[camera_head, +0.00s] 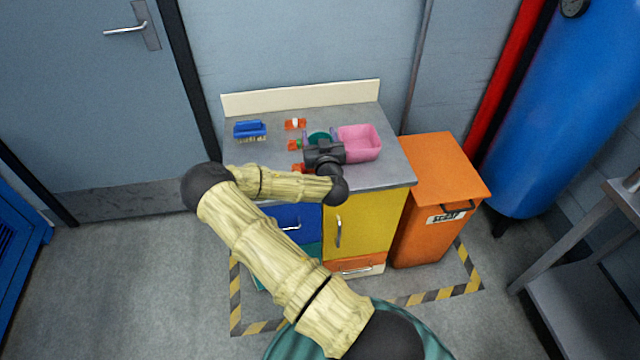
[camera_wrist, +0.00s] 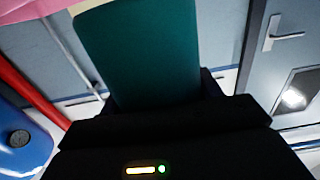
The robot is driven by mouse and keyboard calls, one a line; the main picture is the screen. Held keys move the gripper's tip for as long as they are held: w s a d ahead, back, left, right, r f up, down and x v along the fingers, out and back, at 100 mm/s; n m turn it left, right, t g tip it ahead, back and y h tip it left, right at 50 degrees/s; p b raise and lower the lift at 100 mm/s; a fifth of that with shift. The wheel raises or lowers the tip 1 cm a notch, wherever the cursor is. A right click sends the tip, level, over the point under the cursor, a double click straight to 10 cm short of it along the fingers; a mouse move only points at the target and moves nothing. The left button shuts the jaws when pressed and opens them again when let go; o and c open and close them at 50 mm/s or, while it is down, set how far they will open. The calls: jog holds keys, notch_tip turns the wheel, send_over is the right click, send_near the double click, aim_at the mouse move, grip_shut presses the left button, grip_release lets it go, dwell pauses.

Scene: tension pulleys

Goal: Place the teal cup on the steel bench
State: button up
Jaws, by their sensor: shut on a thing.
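The teal cup (camera_head: 319,136) is over the grey counter of the cabinet, mostly hidden behind my black gripper (camera_head: 319,143). In the wrist view the cup (camera_wrist: 140,55) fills the upper middle, between the dark jaws. My gripper is shut on the cup. I cannot tell whether the cup touches the counter or hangs above it. The steel bench (camera_head: 570,284) appears to be the grey metal frame with a low shelf at the right edge, partly cut off by the picture.
A blue brush-like item (camera_head: 250,129) and small orange pieces (camera_head: 295,124) lie on the counter (camera_head: 270,170). An orange scrap bin (camera_head: 436,205) and a blue tank (camera_head: 555,90) stand to the right. Floor between bin and bench is clear.

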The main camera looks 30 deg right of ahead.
jog(key=shift+f, duration=2.95)
jog(key=shift+f, duration=1.85)
jog(key=shift+f, duration=0.15)
jog(key=o, duration=1.1)
jog(key=shift+c, duration=0.2)
jog(key=shift+f, duration=0.15)
jog(key=shift+s, duration=0.15)
